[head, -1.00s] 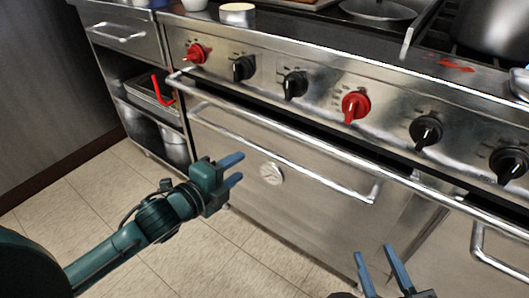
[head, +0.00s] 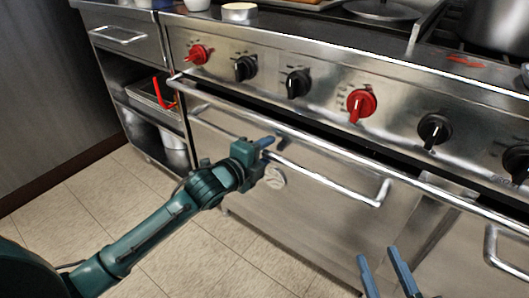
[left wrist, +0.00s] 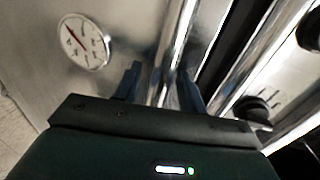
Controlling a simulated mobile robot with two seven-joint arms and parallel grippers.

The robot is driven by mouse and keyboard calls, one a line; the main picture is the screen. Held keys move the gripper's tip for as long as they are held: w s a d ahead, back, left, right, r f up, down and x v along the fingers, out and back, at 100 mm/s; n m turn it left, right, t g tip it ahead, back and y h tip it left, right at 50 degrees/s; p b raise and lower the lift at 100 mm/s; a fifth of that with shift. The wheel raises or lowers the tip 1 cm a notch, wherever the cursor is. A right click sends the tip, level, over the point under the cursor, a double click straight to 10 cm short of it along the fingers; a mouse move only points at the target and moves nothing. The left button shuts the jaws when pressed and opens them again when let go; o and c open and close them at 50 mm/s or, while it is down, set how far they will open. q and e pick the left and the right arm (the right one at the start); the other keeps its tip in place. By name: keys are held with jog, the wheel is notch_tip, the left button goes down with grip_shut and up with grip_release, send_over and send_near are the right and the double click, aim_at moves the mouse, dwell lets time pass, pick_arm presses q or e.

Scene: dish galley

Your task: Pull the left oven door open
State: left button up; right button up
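The left oven door (head: 315,215) is a shut steel panel with a round dial (head: 273,178). Its long bar handle (head: 335,184) runs across the upper part. My left gripper (head: 268,151) is at the middle of this handle and covers part of it in the head view. In the left wrist view, the handle (left wrist: 172,62) passes between the two blue fingers of the left gripper (left wrist: 162,88), which are spread apart. I cannot tell whether they touch the bar. My right gripper (head: 382,270) is open and empty, low in front of the oven.
A long rail (head: 300,138) runs above the door, under a panel with several red and black knobs (head: 361,103). An open shelf unit (head: 150,120) stands at the left. The tiled floor (head: 170,255) before the door looks clear.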

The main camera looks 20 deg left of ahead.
pick_arm(q)
grip_shut()
jog(key=shift+s+f, duration=0.1)
dwell(0.4)
